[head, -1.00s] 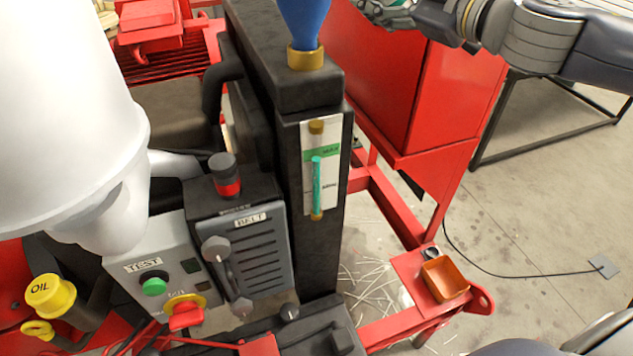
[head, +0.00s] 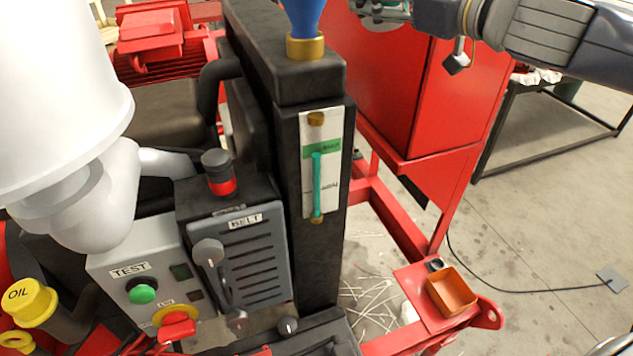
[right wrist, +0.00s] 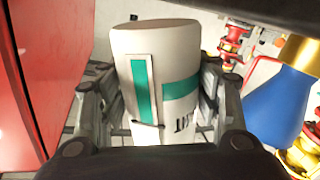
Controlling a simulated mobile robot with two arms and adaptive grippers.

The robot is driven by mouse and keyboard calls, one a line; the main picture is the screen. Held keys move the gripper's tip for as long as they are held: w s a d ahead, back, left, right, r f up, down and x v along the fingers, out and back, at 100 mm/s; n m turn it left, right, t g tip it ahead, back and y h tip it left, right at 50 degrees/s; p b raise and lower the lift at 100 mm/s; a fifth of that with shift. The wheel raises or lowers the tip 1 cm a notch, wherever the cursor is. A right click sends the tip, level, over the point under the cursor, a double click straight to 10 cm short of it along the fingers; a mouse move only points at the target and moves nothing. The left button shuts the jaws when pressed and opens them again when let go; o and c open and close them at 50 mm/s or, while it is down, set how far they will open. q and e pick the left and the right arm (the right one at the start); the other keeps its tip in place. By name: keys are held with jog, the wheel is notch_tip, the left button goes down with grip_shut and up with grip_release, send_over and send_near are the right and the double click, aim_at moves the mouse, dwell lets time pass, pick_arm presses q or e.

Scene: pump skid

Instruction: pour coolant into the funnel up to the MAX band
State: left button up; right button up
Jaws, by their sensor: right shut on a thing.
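The blue funnel (head: 304,14) stands in a brass collar on top of the black tank, cut off by the top edge of the head view. It also shows at the right of the right wrist view (right wrist: 280,105). The sight gauge (head: 317,185) on the tank front has a teal column whose top lies within the green MAX band (head: 322,149). My right gripper (right wrist: 150,115) is shut on a white coolant bottle (right wrist: 182,65) with a teal band and level strip. The bottle's mouth and any stream are hidden. My left gripper is out of view.
A red cabinet (head: 385,85) stands right of the tank. A grey panel with TEST button (head: 142,291), a BELT cover (head: 240,262) and a yellow OIL cap (head: 28,297) are at lower left. An orange tray (head: 452,293) sits on the red frame.

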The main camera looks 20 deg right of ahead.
jog(key=shift+m, duration=0.4)
jog(key=shift+r, duration=0.1)
jog(key=shift+s+a+f+m+b, duration=0.1)
jog(key=shift+a+f+m+b, duration=0.25)
jog(key=shift+m+b, duration=0.4)
jog(key=shift+a+r+m+b, duration=0.1)
jog(key=shift+a+m+b, duration=0.3)
jog(key=shift+b, duration=0.25)
jog(key=shift+s+d, duration=0.1)
jog(key=shift+d, duration=0.05)
